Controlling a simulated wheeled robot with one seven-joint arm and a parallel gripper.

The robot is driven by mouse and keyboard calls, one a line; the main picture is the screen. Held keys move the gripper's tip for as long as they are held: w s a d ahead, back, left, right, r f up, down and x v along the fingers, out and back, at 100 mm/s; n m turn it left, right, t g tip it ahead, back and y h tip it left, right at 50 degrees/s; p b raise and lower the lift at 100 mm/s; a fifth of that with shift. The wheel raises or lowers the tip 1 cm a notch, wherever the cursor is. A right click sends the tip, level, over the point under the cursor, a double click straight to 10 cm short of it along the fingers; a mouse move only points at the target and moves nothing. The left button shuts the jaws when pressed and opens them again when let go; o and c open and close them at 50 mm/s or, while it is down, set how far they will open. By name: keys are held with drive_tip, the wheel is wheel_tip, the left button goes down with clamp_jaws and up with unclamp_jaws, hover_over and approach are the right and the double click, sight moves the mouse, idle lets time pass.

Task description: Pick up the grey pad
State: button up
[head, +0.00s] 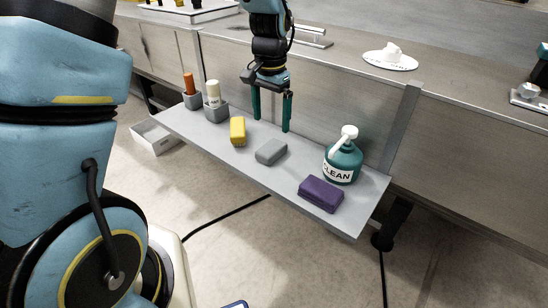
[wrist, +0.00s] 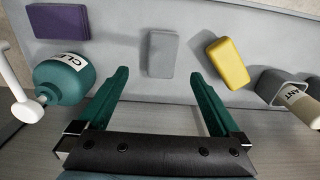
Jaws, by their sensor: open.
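The grey pad (head: 271,151) lies flat on the grey shelf (head: 200,133), between a yellow pad (head: 238,130) and a purple pad (head: 321,194). In the wrist view the grey pad (wrist: 162,53) lies beyond the fingertips, roughly in line with the gap between them. My gripper (head: 271,124) is open and empty, with its green fingers pointing down above the shelf, behind the grey pad in the head view. The fingers are apart from the pad. The grey pad is fully visible in both views.
A green bottle (head: 342,160) labelled CLEAN with a white pump stands right of the grey pad. At the left, an orange-topped container (head: 189,84) and a cream container (head: 213,92) stand in grey holders. A wall rises behind the shelf. Bare shelf surrounds the grey pad.

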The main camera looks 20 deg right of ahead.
drive_tip(key=p, duration=0.1)
hover_over(271, 147)
drive_tip(key=f, duration=0.5)
drive_tip(key=shift+s+a, duration=0.1)
drive_tip(key=shift+s, duration=0.2)
drive_tip(key=shift+w+f+p, duration=0.15)
drive_tip(key=shift+f+p, duration=0.4)
drive_tip(key=shift+f, duration=0.8)
drive_tip(key=shift+w+f+p, duration=0.15)
drive_tip(key=shift+f+p, duration=0.35)
drive_tip(key=shift+f, duration=0.8)
drive_tip(key=c, duration=1.3)
